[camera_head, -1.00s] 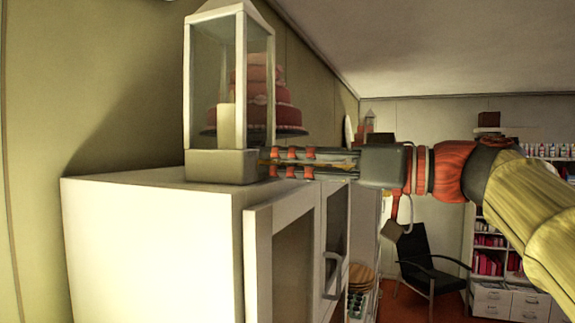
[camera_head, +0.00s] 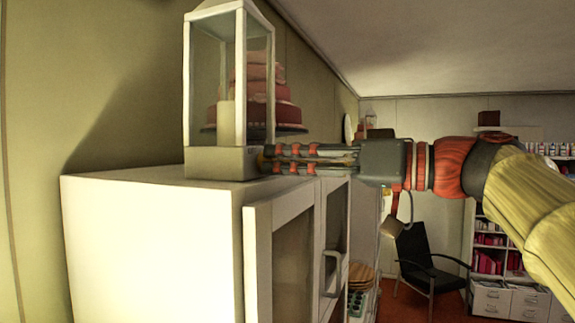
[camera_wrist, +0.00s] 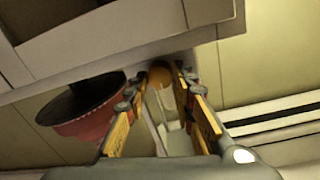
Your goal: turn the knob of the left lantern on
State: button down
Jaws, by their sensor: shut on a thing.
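A lantern (camera_head: 220,163) with a pale frame, glass panes and a block-like base stands upright on top of a white cabinet. A pale candle (camera_head: 226,120) shows inside it. My gripper (camera_head: 266,158) reaches in from the right, its fingertips at the right side of the lantern's base. The fingers are shut on the knob. In the head view the fingertips hide the knob.
The white cabinet (camera_head: 150,240) has glazed doors with handles below my gripper. A red tiered cake (camera_head: 288,115) on a dark plate stands behind the lantern. A wall is close at the left. A black chair (camera_head: 425,262) and shelves stand far off at the right.

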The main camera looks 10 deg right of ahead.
jog(key=shift+m+b, duration=0.45)
jog(key=shift+m, duration=0.65)
jog(key=c, duration=1.6)
grip_release()
jog(key=shift+o, duration=0.6)
jog(key=shift+d, duration=0.1)
jog(key=v, duration=1.2)
